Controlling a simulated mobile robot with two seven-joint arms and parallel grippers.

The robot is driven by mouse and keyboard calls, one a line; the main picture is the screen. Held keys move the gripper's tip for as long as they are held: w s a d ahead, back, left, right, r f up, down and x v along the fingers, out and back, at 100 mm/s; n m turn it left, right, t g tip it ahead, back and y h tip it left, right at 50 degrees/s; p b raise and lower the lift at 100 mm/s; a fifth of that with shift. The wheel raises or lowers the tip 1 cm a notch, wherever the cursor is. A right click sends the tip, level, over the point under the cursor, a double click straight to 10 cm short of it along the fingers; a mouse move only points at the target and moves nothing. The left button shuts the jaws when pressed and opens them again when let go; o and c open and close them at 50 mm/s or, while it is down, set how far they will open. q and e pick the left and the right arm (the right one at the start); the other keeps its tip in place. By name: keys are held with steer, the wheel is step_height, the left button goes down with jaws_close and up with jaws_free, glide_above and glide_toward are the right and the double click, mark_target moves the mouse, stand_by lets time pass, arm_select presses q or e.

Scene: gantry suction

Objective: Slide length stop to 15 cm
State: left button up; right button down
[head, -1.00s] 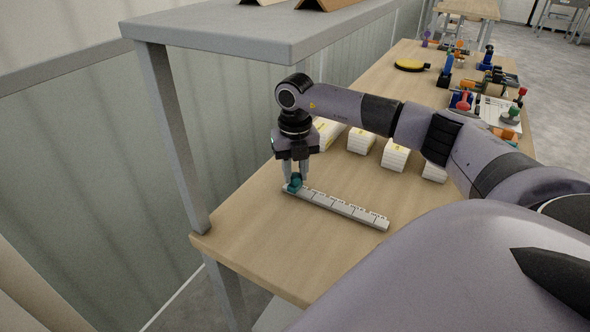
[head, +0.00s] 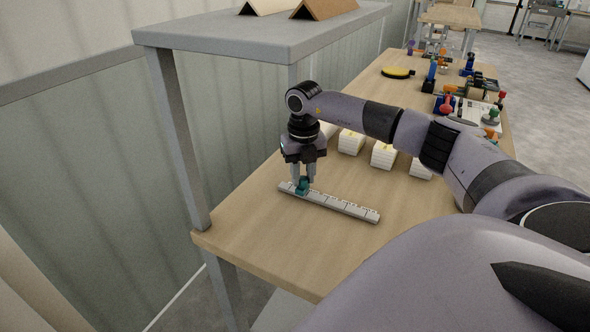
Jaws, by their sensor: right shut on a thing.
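A pale ruler-like rail (head: 345,207) with dark marks lies on the wooden table near its front left part. The teal length stop (head: 302,188) sits on the rail, a short way in from its left end. My right gripper (head: 304,179) points down over the rail and is shut on the stop. Its fingers hide part of the stop. The marks are too small to read, so I cannot tell the stop's setting. My left gripper is out of view.
Several white stacked blocks (head: 383,155) stand behind the rail. A yellow disc (head: 397,72) and colourful parts lie farther back on the table (head: 265,235). A grey shelf (head: 260,38) overhangs at left. The table in front of the rail is clear.

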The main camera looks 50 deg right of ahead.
steer(key=shift+s+d+r, duration=0.1)
steer(key=shift+s+r, duration=0.05)
steer(key=shift+s, duration=0.4)
steer(key=shift+s+d, duration=0.15)
steer(key=shift+s, duration=0.1)
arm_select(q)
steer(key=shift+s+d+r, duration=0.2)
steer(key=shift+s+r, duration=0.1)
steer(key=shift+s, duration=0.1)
arm_select(e)
steer(key=shift+w, duration=0.1)
steer(key=c, duration=0.8)
jaws_free()
steer(key=shift+c, duration=0.2)
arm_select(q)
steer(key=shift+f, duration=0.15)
arm_select(e)
step_height(320, 180, up, 7)
